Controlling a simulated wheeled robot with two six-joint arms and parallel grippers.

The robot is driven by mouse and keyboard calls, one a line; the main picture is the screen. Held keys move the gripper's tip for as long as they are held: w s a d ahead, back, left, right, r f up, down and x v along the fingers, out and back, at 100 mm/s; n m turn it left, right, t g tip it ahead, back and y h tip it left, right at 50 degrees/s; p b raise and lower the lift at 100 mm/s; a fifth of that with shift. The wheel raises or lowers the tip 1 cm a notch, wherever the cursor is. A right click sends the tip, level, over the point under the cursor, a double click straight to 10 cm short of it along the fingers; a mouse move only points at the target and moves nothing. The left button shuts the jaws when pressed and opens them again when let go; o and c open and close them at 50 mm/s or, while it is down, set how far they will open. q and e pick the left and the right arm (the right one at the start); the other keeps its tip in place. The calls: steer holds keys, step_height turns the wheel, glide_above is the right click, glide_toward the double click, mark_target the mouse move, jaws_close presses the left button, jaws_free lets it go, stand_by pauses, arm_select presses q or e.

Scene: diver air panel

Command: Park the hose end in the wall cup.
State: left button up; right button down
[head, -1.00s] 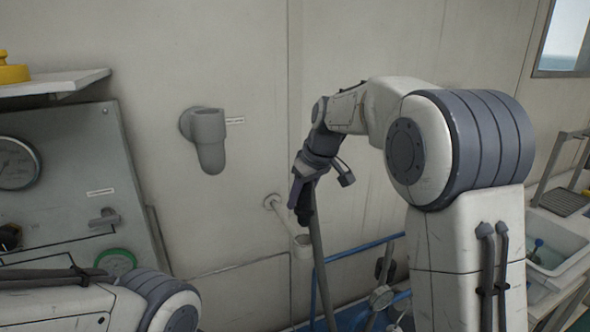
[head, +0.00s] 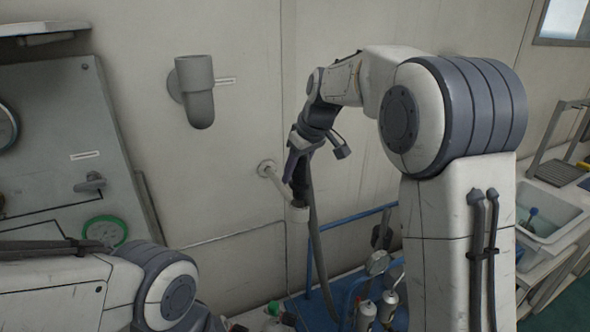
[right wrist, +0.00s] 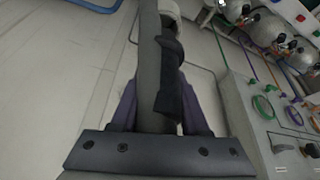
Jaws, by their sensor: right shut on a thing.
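The grey wall cup (head: 198,92), with a small label beside it, is fixed to the wall in the head view, open at its top. It is empty as far as I can see. My right gripper (head: 299,165) is below and to the right of it, shut on the hose (head: 318,250). The dark hose end (head: 299,188) points down just above a white wall pipe's cup-like end (head: 297,212); I cannot tell whether they touch. In the right wrist view the grey hose (right wrist: 149,70) runs between the fingers (right wrist: 160,110), beside a black piece. My left gripper is out of view.
A grey gauge panel (head: 70,130) with a green-ringed dial (head: 105,232) stands at the left. A sink (head: 548,212) is at the right. The wall between cup and gripper is clear.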

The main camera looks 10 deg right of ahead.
mark_target(306, 166)
stand_by(0.6)
steer(key=shift+f+b, duration=2.15)
steer(key=shift+f, duration=0.55)
steer(key=shift+c, duration=1.6)
jaws_free()
steer(key=shift+r, duration=0.15)
steer(key=b+v, duration=0.1)
steer(key=v, duration=0.9)
steer(key=shift+s+r, duration=0.1)
steer(key=shift+r, duration=0.1)
